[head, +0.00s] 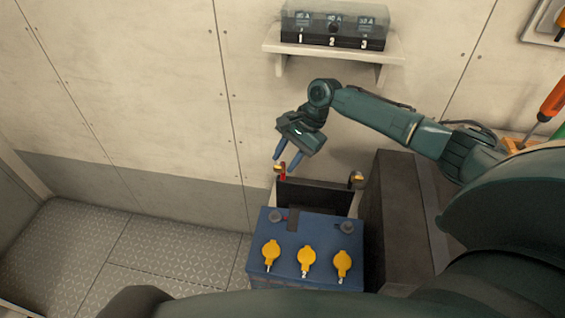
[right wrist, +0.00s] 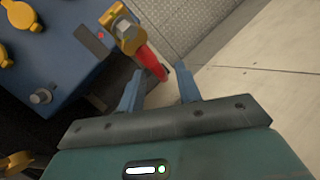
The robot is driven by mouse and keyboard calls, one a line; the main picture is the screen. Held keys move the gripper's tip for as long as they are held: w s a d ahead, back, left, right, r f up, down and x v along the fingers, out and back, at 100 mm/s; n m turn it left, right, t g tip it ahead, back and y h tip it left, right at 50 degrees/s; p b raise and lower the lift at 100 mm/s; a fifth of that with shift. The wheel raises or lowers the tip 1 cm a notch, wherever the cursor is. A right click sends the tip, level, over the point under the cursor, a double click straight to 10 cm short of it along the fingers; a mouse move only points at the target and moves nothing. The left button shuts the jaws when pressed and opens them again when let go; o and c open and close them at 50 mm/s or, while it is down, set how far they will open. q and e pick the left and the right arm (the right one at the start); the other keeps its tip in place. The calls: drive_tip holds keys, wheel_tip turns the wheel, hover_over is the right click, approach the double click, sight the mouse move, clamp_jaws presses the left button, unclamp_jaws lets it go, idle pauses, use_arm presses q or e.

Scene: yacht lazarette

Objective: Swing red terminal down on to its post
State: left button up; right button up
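The red terminal (head: 281,171) is a brass clamp on a red-sleeved lead, standing raised behind the blue battery's (head: 318,262) back left corner. A grey post (head: 275,216) is on the battery top in front of it. In the right wrist view the red lead (right wrist: 151,63) rises between and beyond my finger tips, with its brass clamp (right wrist: 128,36) towards the battery. My right gripper (head: 285,160) is open, just above the red terminal; nothing is visibly gripped. My left gripper is not in view.
A second brass terminal (head: 356,179) stands behind the other post (head: 347,227). Several yellow caps (head: 306,258) line the battery's front. A dark box wall (head: 392,220) rises on the right. A shelf (head: 333,52) with a switch box is above. Floor at left is clear.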

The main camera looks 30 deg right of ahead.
drive_tip(key=shift+x, duration=1.25)
drive_tip(key=shift+c, duration=0.3)
clamp_jaws()
